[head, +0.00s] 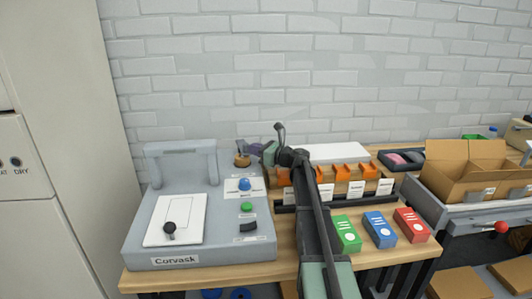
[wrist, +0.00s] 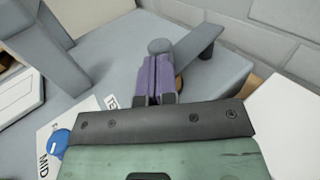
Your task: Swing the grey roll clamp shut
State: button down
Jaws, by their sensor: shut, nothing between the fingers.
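In the wrist view, a grey slanted bar (wrist: 200,44), apparently the roll clamp, stands at the back of the grey machine. A rounded grey end (wrist: 160,46) shows beside it, just beyond my fingertips. A brown roll (wrist: 179,82) is partly hidden behind my fingers; it also shows in the head view (head: 242,161). My gripper (wrist: 154,62) has its purple fingers shut and empty, close to the rounded end. I cannot tell whether they touch. In the head view, my gripper (head: 254,149) is at the machine's back right corner and the clamp is hard to make out.
Green (head: 347,234), blue (head: 380,230) and red (head: 411,225) boxes stand right of my arm. A brick wall is behind.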

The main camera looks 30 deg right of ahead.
jog(key=shift+w+a, duration=0.1)
jog(key=shift+w, duration=0.05)
jog(key=shift+w+a, duration=0.1)
jog(key=shift+a, duration=1.15)
